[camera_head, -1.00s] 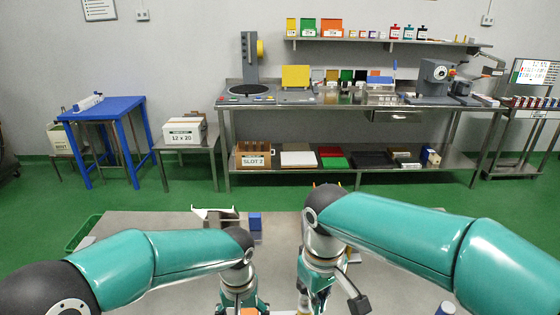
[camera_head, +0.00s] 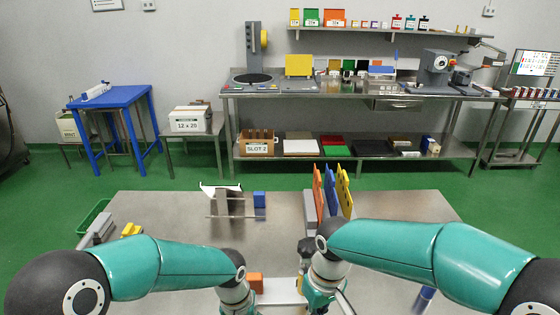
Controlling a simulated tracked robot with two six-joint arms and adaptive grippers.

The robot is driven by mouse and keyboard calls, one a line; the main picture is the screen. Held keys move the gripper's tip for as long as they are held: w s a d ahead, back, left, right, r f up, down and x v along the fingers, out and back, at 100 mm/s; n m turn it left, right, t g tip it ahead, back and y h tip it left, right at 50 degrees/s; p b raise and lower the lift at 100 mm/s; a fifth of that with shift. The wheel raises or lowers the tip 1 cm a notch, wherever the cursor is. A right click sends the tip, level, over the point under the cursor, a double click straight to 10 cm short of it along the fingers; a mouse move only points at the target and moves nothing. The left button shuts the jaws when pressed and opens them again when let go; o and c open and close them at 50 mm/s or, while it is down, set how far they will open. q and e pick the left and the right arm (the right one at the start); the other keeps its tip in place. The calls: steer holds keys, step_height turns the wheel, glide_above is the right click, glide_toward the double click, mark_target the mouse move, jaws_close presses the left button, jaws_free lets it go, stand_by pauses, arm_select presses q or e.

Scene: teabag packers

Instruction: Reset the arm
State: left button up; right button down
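Both of my arms reach over the steel table (camera_head: 160,207) from the left and right edges of the head view. Their upper links are teal. The left wrist (camera_head: 236,290) bends down at the bottom centre-left, and its fingers are out of sight below the frame. The right wrist (camera_head: 325,275) bends down just right of centre, and its fingertips cannot be made out. An orange block (camera_head: 256,283) shows between the two wrists, close to the left one. I cannot tell whether either gripper touches anything.
On the table stand a metal stand (camera_head: 228,206), a blue block (camera_head: 259,200), upright coloured paddles (camera_head: 331,192) behind the right wrist, and a yellow piece (camera_head: 131,230). A green bin (camera_head: 94,216) is at the left edge. A long bench (camera_head: 350,92) stands behind, across open green floor.

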arm_select(q)
steer(key=s+a+f+n+h, duration=0.1)
steer(key=s+a+f, duration=0.1)
steer(key=s+f, duration=0.6)
steer(key=s+a+f+n+t+h, duration=0.1)
steer(key=s+a+f, duration=0.1)
steer(key=s+f, duration=0.6)
steer(key=shift+s+a+f+h, duration=0.3)
steer(key=shift+s+a+f, duration=0.05)
steer(key=shift+s+a, duration=0.05)
arm_select(e)
steer(key=s+d+f+m+y, duration=0.1)
steer(key=s+f+m, duration=0.1)
steer(key=s+f, duration=0.3)
steer(key=s+d+f+m+y, duration=0.1)
steer(key=s+f, duration=0.4)
steer(key=f, duration=0.7)
steer(key=s+d+f+m+t+y, duration=0.1)
steer(key=s+d+f+m, duration=0.2)
steer(key=f, duration=0.5)
steer(key=s+m, duration=0.1)
steer(key=s, duration=0.1)
steer(key=shift+s+f+m, duration=0.3)
steer(key=shift+s, duration=0.1)
